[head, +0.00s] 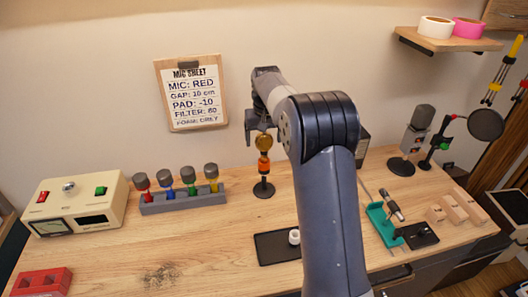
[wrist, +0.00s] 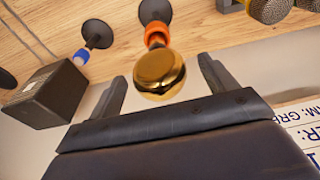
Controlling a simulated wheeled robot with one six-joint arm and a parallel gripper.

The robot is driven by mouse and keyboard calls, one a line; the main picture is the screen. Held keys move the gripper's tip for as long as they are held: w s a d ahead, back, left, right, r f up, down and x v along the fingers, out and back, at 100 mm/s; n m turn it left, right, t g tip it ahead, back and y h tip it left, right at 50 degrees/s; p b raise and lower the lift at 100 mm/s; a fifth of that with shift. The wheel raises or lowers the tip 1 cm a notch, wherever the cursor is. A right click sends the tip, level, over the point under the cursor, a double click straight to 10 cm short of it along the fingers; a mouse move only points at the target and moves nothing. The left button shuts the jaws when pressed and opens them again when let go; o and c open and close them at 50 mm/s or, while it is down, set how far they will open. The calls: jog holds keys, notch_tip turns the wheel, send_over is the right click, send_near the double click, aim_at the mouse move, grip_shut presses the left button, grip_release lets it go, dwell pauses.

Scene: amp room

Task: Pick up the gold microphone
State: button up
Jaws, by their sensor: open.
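The gold microphone (head: 264,142) has a round shiny gold head and an orange band. It stands upright on a small round black base on the wooden table. In the wrist view, its gold head (wrist: 159,71) lies between the two finger tips. My gripper (head: 258,122) is open just above and around the gold head in the head view. Its fingers also show in the wrist view (wrist: 164,82), one each side of the head with gaps. Whether either finger touches it I cannot tell.
A grey rack (head: 182,202) with several coloured microphones stands left of the gold one. A black tray (head: 272,248) with a white roll lies in front. A dark box (wrist: 48,95) and a blue-ringed stand (wrist: 82,56) show in the wrist view. A note sheet (head: 192,95) hangs behind.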

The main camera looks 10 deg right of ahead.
jog(key=c, duration=1.6)
notch_tip(320, 180, up, 10)
jog(key=shift+r+b, duration=0.1)
jog(key=shift+b, duration=0.45)
